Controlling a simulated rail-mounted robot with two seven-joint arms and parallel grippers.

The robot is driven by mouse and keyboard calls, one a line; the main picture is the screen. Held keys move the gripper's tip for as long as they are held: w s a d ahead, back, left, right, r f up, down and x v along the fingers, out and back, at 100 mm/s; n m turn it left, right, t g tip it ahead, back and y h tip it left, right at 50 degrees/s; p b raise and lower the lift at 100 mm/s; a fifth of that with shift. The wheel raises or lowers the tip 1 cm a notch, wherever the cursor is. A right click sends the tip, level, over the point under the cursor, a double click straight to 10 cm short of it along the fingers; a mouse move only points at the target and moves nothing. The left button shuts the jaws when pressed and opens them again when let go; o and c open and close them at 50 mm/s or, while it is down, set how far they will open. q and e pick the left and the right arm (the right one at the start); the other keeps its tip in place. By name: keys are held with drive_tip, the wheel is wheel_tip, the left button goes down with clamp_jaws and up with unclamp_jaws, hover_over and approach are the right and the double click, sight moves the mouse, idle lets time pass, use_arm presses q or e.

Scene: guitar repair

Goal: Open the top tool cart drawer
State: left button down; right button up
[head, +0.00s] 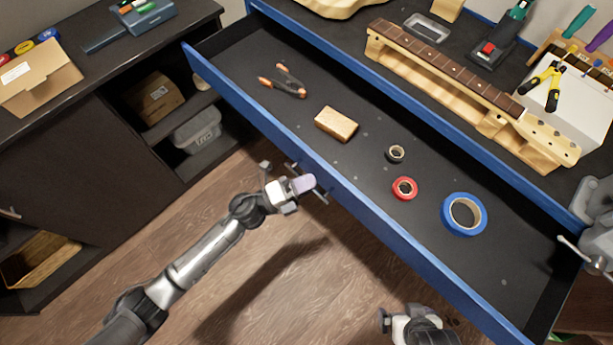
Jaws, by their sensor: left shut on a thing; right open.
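The top tool cart drawer (350,152) is pulled well out from the blue tool cart, and its dark interior is in plain view. A thin metal handle (320,196) runs along the outside of its blue front panel. My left gripper (292,188) is at that handle, shut on it, and its fingers hide part of the bar. My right gripper (398,319) is open and empty at the bottom of the view, apart from the drawer front and low in front of it.
The drawer holds pliers (283,80), a wooden block (336,124), a black tape roll (396,154), a red tape roll (405,188) and a blue tape roll (464,214). A guitar neck (450,70) rests on the cart top. A dark cabinet (70,150) stands left. Wooden floor (270,290) is clear.

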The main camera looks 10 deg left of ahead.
use_arm(q)
drive_tip(key=c, duration=1.2)
unclamp_jaws()
drive_tip(key=shift+a, duration=0.1)
drive_tip(key=p+v, duration=0.1)
drive_tip(key=v, duration=1.2)
drive_tip(key=shift+s+a+f, duration=0.1)
drive_tip(key=shift+s+a, duration=0.15)
